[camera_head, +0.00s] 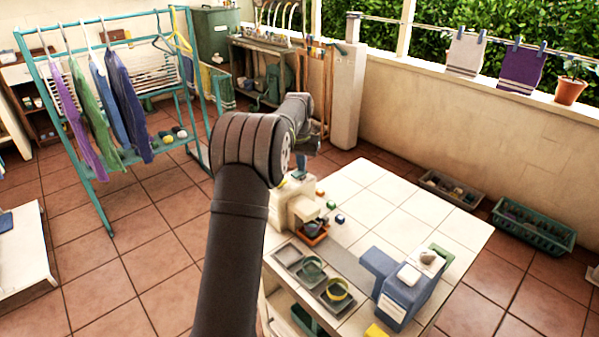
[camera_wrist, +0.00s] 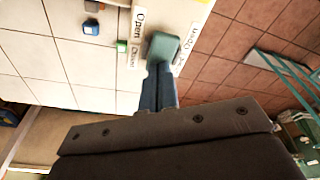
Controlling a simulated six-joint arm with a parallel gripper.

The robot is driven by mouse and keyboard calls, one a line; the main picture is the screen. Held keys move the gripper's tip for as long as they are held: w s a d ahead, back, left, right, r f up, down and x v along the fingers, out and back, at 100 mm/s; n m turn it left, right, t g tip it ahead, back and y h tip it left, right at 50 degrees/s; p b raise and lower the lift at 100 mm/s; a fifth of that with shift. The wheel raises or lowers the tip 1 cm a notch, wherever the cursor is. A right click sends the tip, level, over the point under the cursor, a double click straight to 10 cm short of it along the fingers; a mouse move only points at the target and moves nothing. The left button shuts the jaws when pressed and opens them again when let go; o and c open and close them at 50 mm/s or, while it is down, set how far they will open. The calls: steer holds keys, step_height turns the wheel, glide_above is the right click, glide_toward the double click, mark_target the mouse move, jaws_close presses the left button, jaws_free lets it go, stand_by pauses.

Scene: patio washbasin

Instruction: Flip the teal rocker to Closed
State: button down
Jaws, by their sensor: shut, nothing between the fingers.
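The teal rocker (camera_wrist: 163,47) shows in the wrist view, on a pale housing between printed labels. The label (camera_wrist: 139,20) on its left reads "Open", with a smaller one below it that is hard to read. The label (camera_wrist: 188,44) on its right also reads "Open". My gripper (camera_wrist: 160,68) is shut and empty, its blue fingers pointing at the rocker's near edge. I cannot tell whether they touch it, or which way the rocker is tipped. In the head view my gripper (camera_head: 300,160) is mostly hidden by my arm, above the cream housing (camera_head: 296,194).
Small blue (camera_head: 340,219) and green (camera_head: 331,205) blocks lie on the tiled table (camera_head: 400,208) beside the housing. Trays with bowls (camera_head: 312,268) and a blue-grey box (camera_head: 405,290) stand nearer. A clothes rack (camera_head: 95,210) stands left. The table's right part is clear.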

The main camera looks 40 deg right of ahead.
steer(key=shift+r, duration=3.4)
steer(key=shift+f, duration=0.1)
steer(key=shift+f, duration=3.3)
step_height(320, 180, up, 10)
steer(key=shift+a+r+n, duration=0.15)
steer(key=shift+a+n, duration=0.25)
steer(key=shift+a, duration=0.05)
